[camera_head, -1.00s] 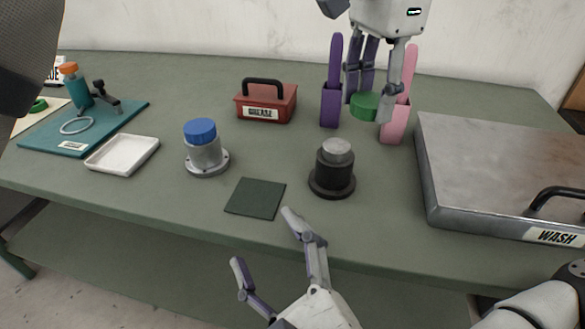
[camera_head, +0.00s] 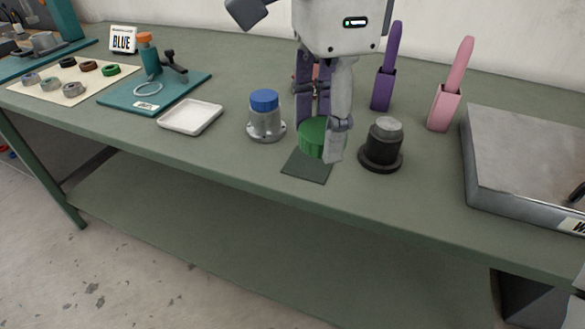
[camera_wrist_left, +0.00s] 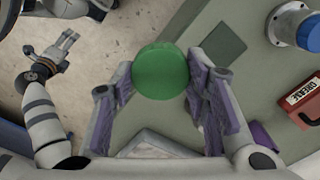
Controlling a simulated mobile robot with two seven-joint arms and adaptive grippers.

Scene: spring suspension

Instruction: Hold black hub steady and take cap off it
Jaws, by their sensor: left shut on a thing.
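The black hub (camera_head: 380,152) stands upright on the bench, with a bare pale metal top and no green cap on it. My left gripper (camera_head: 322,140) is shut on a round green cap (camera_head: 313,137), left of the hub. In the head view the cap overlaps the far part of a dark green square mat (camera_head: 305,168); its height above the bench is hard to tell. In the left wrist view the cap (camera_wrist_left: 162,70) sits between both fingers, apart from the mat (camera_wrist_left: 219,44). My right gripper (camera_wrist_left: 65,42) shows small there, empty, with fingers apart.
A grey hub with a blue cap (camera_head: 265,115) stands left of the mat. A white tray (camera_head: 190,117) lies further left. Purple (camera_head: 382,92) and pink (camera_head: 443,108) holders stand behind the black hub. A metal wash box (camera_head: 525,150) fills the right. A red grease box (camera_wrist_left: 302,102) is mostly hidden behind my left gripper.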

